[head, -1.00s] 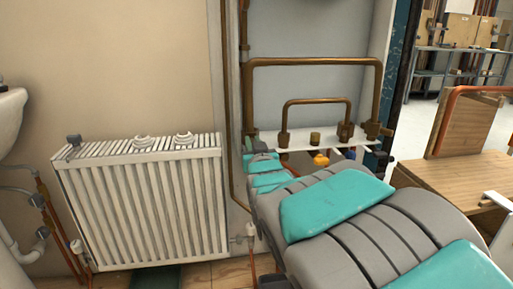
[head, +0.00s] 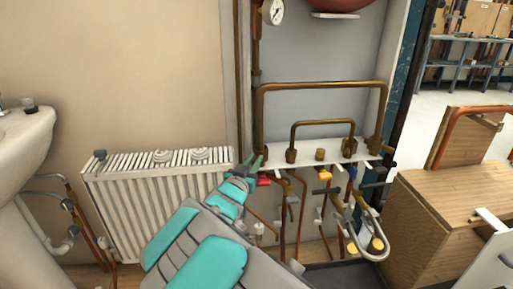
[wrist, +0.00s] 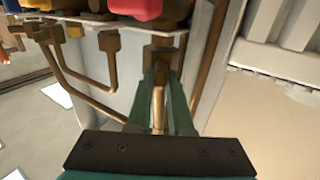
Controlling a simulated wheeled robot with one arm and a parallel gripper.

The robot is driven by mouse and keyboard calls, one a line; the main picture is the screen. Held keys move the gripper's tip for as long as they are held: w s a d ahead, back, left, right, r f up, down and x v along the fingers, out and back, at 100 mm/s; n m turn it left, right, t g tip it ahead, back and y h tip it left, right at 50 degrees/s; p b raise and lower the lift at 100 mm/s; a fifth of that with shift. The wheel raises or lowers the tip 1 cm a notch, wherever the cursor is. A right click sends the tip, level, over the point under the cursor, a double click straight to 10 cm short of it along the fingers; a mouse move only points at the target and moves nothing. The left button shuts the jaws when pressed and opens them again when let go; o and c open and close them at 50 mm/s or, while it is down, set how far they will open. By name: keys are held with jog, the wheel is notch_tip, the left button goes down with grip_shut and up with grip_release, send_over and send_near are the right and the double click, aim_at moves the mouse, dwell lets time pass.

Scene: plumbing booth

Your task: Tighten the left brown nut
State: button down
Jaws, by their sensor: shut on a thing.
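The left brown nut (wrist: 160,58) sits at the white shelf, on the left end of the large copper pipe loop (head: 320,86). In the wrist view a brown pipe (wrist: 158,105) runs from it between my green fingers. My gripper (wrist: 165,75) is shut on this nut, one finger on each side. In the head view my gripper (head: 252,165) reaches the left end of the white shelf (head: 335,149) and hides the nut there.
A small copper loop (head: 322,123) stands just right, with its own nut (head: 291,155). A red handle (head: 263,181) is close under my gripper. Several pipes and valves hang below the shelf. A white radiator (head: 150,200) and a sink (head: 25,135) are to the left.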

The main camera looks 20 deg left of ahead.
jog(key=shift+a+r+m+h+p, duration=0.2)
jog(key=shift+a+m+h+p, duration=0.2)
jog(key=shift+h+p, duration=0.45)
jog(key=shift+f+m+h+p, duration=0.1)
jog(key=shift+m+h+p, duration=0.2)
jog(key=shift+p, duration=0.3)
jog(key=c, duration=0.8)
grip_release()
jog(key=shift+s+a+f+b, duration=0.15)
jog(key=shift+s+b, duration=0.1)
jog(key=shift+s, duration=1.7)
jog(key=shift+s+a+r+b, duration=0.15)
jog(key=shift+s+b, duration=0.1)
jog(key=shift+s, duration=1.7)
jog(key=shift+f, duration=0.1)
